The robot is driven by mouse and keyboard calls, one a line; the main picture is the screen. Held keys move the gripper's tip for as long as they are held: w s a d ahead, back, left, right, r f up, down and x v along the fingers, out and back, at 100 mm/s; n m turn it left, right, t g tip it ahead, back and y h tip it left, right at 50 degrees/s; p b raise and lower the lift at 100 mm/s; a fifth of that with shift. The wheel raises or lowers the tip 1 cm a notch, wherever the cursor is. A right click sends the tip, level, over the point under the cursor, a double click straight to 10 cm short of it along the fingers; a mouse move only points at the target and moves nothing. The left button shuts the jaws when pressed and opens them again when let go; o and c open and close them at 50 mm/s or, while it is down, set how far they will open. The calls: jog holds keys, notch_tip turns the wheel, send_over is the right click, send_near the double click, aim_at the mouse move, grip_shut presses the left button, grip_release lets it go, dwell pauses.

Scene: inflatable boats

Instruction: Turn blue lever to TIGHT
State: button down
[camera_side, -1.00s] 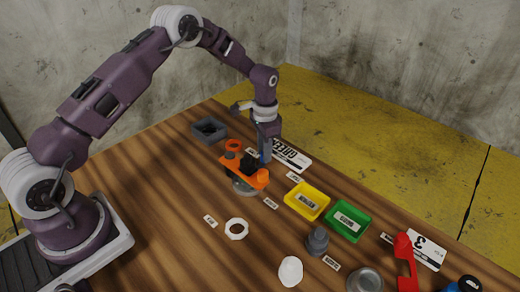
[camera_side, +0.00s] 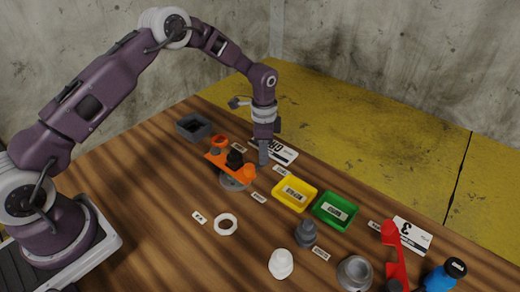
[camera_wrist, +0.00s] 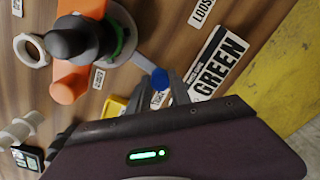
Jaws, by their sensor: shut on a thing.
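The blue lever's round knob (camera_wrist: 160,78) sits between the two fingers of my gripper (camera_wrist: 158,92) in the wrist view. A grey bar (camera_wrist: 142,60) runs from the knob toward the fixture with the orange handle (camera_wrist: 68,80) and dark knob. In the side view my gripper (camera_side: 263,158) is low over the table, just right of the orange-handled fixture (camera_side: 228,163). The blue knob is hidden there. The LOOSE label (camera_wrist: 201,10) is at the wrist view's top. A small label (camera_wrist: 98,78) beside the fixture is too small to read.
A GREEN card (camera_wrist: 218,62) lies close to my fingers. Yellow (camera_side: 294,194) and green (camera_side: 335,212) trays stand to the right. A grey box (camera_side: 193,127) is behind left. A red lever (camera_side: 393,250) and blue bottle (camera_side: 443,276) are at front right.

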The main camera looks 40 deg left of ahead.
jog(key=shift+s+d+m, duration=0.2)
jog(key=shift+d+m, duration=0.7)
jog(key=shift+m, duration=0.1)
jog(key=shift+s+d+m, duration=0.5)
jog(key=shift+d+m, duration=0.35)
jog(key=shift+m, duration=0.25)
jog(key=shift+s+d, duration=0.1)
jog(key=shift+d, duration=0.05)
jog(key=c, duration=1.2)
grip_release()
jog(key=shift+o, duration=0.2)
notch_tip(320, 180, up, 7)
jog(key=shift+r, duration=0.1)
